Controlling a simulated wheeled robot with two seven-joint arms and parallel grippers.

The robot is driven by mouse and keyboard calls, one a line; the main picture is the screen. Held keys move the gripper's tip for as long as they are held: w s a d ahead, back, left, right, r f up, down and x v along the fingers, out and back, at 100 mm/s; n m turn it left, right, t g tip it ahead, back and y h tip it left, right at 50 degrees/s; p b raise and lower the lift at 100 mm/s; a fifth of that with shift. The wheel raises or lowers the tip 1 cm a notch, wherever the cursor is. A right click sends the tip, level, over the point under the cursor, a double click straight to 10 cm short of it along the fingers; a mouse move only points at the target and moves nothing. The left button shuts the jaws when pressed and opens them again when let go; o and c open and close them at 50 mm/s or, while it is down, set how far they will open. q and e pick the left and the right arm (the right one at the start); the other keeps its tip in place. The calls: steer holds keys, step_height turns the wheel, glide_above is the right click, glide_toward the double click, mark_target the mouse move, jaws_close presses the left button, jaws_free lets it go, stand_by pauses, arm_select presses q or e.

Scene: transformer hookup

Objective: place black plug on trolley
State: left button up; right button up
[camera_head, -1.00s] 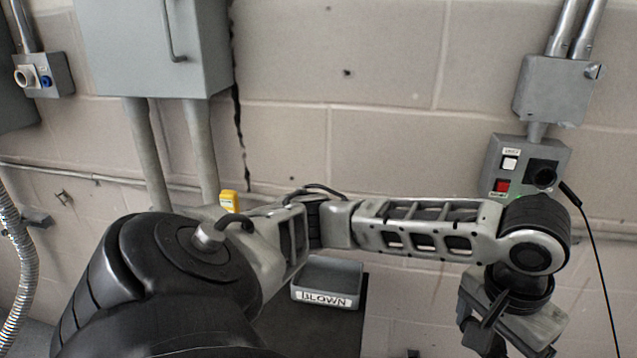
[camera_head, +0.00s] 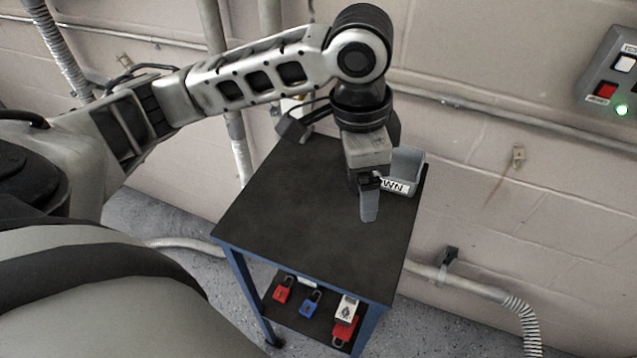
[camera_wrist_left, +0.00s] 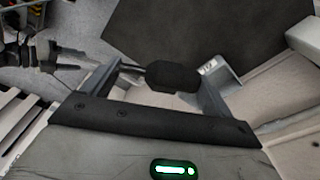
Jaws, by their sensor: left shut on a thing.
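My left gripper (camera_head: 368,205) hangs over the right part of the trolley's dark top (camera_head: 300,205) in the head view. In the left wrist view, the black plug (camera_wrist_left: 173,76) sits between the two grey fingers of my left gripper (camera_wrist_left: 165,82), which is shut on it. A dark cable stub runs from the plug toward the left finger. The trolley top (camera_wrist_left: 180,30) lies beyond the plug in that view. In the head view the plug shows only as a small dark shape by the finger. The gap between plug and top is hard to judge. My right gripper is not in view.
A grey bin (camera_head: 408,170) with a partly hidden label stands just right of my left gripper. Red padlocks (camera_head: 282,291) and a blue padlock (camera_head: 310,305) lie on the lower shelf. The top's left and front parts are clear. A control box (camera_head: 612,75) is on the wall.

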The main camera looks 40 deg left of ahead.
arm_select(q)
steer(key=m, duration=0.3)
steer(key=shift+s+d+m, duration=0.2)
steer(key=shift+s+m, duration=0.2)
steer(key=s+m+g+b, duration=0.1)
steer(key=s+m, duration=0.1)
steer(key=m, duration=0.5)
steer(key=m+y+b, duration=0.1)
steer(key=m, duration=0.8)
glide_toward(330, 196)
steer(key=shift+s+d+f, duration=0.45)
steer(key=shift+s+d, duration=0.05)
steer(key=shift+s, duration=0.2)
steer(key=shift+w+a+f, duration=0.25)
steer(key=shift+w+f, duration=0.1)
steer(key=shift+f, duration=0.15)
steer(key=shift+w+a+f, duration=0.1)
steer(key=shift+a+f, duration=0.05)
steer(key=shift+f, duration=0.8)
steer(key=shift+w+a+f, duration=0.1)
steer(key=shift+f, duration=0.85)
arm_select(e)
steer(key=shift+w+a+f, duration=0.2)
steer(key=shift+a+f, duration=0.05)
arm_select(q)
steer(key=shift+f, duration=0.1)
